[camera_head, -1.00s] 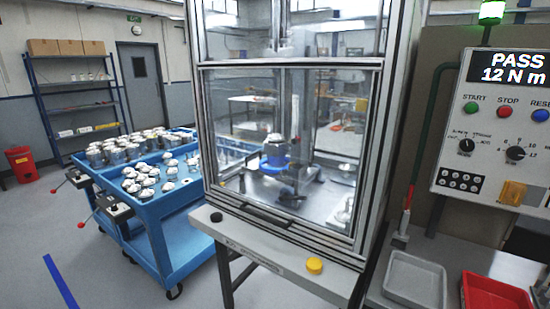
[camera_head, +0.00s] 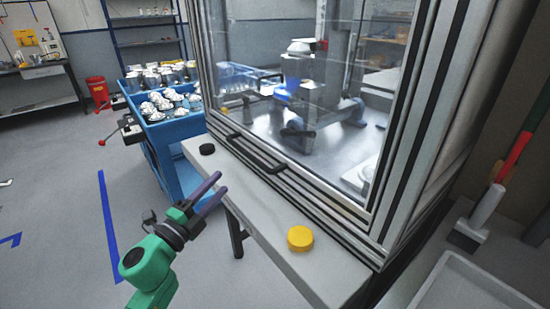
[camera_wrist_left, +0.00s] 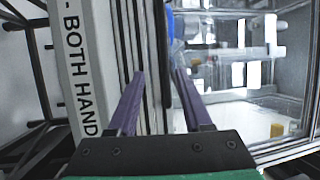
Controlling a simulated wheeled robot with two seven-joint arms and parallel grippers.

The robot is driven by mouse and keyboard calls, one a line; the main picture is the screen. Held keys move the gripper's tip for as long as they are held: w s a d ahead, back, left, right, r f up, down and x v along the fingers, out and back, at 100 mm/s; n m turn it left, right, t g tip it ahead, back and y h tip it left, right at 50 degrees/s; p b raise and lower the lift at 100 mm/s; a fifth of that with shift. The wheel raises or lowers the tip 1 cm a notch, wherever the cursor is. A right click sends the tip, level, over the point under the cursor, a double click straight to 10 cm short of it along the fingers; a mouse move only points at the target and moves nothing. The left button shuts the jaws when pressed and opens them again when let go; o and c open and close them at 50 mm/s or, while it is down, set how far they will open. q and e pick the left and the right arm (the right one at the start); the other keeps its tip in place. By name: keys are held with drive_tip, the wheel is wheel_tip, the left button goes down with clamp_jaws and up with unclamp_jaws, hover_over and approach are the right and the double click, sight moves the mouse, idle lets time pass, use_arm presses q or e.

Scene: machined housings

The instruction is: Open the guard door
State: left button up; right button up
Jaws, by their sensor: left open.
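The guard door (camera_head: 280,60) is a clear pane in a metal frame on the front of the machine cabinet. It is down, with its bottom edge at the sill. A black bar handle (camera_head: 256,154) runs along its lower edge. My left gripper (camera_head: 219,186) is open and empty, over the front edge of the pale ledge, a short way in front of and below the handle.
A yellow button (camera_head: 300,238) and a black button (camera_head: 207,149) sit on the ledge (camera_head: 265,205). A blue cart (camera_head: 172,150) with metal parts stands left of the cabinet. A grey tray (camera_head: 470,285) is at the lower right.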

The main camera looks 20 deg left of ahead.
sight(244, 149)
use_arm(q)
drive_tip(key=p+x, duration=0.1)
drive_tip(key=x, duration=0.8)
drive_tip(key=a+r+p+x, duration=0.1)
drive_tip(key=x, duration=0.3)
drive_tip(key=shift+w+d+p, duration=0.1)
drive_tip(key=shift+w+p, duration=0.1)
drive_tip(key=shift+p, duration=0.15)
clamp_jaws()
use_arm(e)
drive_tip(key=r, duration=0.1)
drive_tip(key=s+a+r, duration=0.1)
drive_tip(key=shift+s+a+r, duration=0.1)
drive_tip(key=shift+s+r, duration=0.05)
drive_tip(key=shift+r, duration=0.25)
drive_tip(key=shift+a, duration=0.1)
